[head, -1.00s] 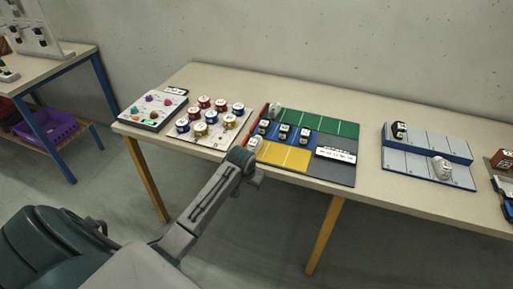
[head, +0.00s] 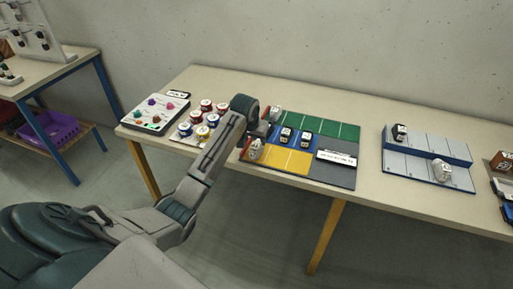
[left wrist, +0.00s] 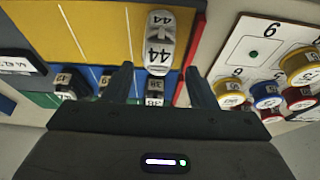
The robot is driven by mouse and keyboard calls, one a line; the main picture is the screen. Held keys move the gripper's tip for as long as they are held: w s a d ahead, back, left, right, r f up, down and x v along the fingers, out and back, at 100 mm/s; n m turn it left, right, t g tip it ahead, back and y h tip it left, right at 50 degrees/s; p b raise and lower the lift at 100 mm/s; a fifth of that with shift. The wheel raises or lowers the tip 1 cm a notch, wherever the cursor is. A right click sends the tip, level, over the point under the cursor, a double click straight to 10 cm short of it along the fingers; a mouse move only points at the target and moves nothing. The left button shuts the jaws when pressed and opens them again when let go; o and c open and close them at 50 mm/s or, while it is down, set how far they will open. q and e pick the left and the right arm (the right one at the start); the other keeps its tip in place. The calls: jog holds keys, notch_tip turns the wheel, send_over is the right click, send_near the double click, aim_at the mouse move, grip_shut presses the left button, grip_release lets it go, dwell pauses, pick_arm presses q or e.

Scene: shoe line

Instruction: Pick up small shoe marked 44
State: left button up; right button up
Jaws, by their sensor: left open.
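The small white shoe marked 44 (left wrist: 158,42) sits on the yellow section of the sorting board, beside its red edge, in the left wrist view. In the head view a white shoe (head: 254,150) stands at the left end of the yellow section. My left gripper (left wrist: 160,84) is open, its two fingers spread, with the 44 shoe just beyond the fingertips and not between them. A dark shoe with a white label (left wrist: 154,92) on the blue strip shows between the fingers. In the head view my left gripper (head: 264,129) is over the board's left end, partly hidden by my wrist.
Dark shoes (head: 285,135) stand on the blue strip. Another white shoe (head: 275,114) is near the green section. A panel of colored spools (head: 206,106) lies left of the board. A white sign (head: 337,157) lies on the grey section. A grey-blue rack (head: 405,160) is farther right.

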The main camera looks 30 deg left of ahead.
aim_at(256, 144)
pick_arm(q)
jog(key=p+x, duration=0.1)
jog(key=x, duration=0.3)
jog(key=shift+d+f+p, duration=0.1)
jog(key=shift+f+p, duration=0.05)
jog(key=shift+p, duration=0.2)
jog(key=shift+w+f, duration=0.2)
jog(key=shift+f, duration=0.4)
jog(key=c, duration=0.8)
jog(key=shift+o, duration=0.2)
pick_arm(e)
jog(key=shift+w+d+r, duration=0.1)
jog(key=shift+d+r, duration=0.15)
jog(key=shift+r, duration=0.25)
jog(key=shift+d+r, duration=0.25)
jog(key=shift+r, duration=0.25)
